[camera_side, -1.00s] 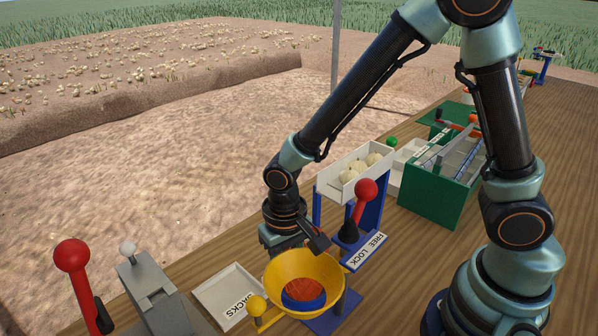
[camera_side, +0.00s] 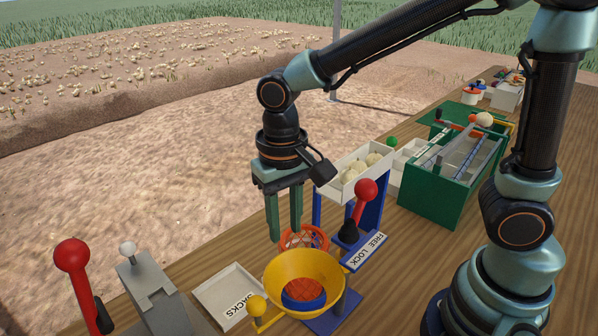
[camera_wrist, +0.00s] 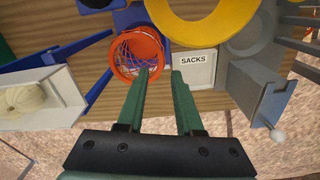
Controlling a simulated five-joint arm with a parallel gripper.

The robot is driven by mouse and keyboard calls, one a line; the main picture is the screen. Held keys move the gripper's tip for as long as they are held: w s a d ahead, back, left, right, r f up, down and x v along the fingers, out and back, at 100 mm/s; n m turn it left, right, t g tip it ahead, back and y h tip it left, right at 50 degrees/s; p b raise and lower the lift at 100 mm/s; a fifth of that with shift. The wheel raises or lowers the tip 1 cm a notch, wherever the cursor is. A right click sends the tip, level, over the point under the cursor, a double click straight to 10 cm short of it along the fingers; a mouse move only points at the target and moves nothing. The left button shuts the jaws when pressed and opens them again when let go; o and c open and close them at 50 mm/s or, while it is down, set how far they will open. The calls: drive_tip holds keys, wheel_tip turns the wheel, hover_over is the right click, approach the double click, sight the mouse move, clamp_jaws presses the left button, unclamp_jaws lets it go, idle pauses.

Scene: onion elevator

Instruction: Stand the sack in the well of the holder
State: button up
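The sack (camera_side: 305,238) is an orange mesh bag with a round orange rim, behind the yellow funnel in the side view. It also shows in the wrist view (camera_wrist: 137,50), rim open toward the camera, with blue of the holder around and under it. Through the funnel's opening, orange mesh shows inside a blue ring of the holder (camera_side: 303,303), so the sack looks upright in the well. The funnel hides how deep it sits. My gripper (camera_side: 285,236) is open and empty, its green fingers apart, pointing down beside the sack's rim; contact cannot be told.
The yellow funnel (camera_side: 276,270) stands in front of the sack. A white SACKS tray (camera_side: 215,293) and a grey lever stand (camera_side: 160,300) are at left. A red-knobbed lever (camera_side: 365,190), a white tray of onions (camera_side: 329,186) and a green machine (camera_side: 420,195) are at right.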

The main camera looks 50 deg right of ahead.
drive_tip(key=d+r+t, duration=0.1)
drive_tip(key=d+r, duration=0.1)
drive_tip(key=d, duration=0.2)
drive_tip(key=s+d+r+n+t, duration=0.1)
drive_tip(key=d+r+t, duration=0.1)
drive_tip(key=d, duration=0.3)
drive_tip(key=d+r+n+t, duration=0.1)
drive_tip(key=d+r+t, duration=0.1)
drive_tip(key=d+r, duration=0.2)
drive_tip(key=shift+s+d, duration=0.35)
drive_tip(key=shift+s, duration=0.05)
drive_tip(key=shift+s+d+r+n+t, duration=0.2)
drive_tip(key=shift+d+n+t, duration=0.1)
drive_tip(key=shift+d, duration=0.25)
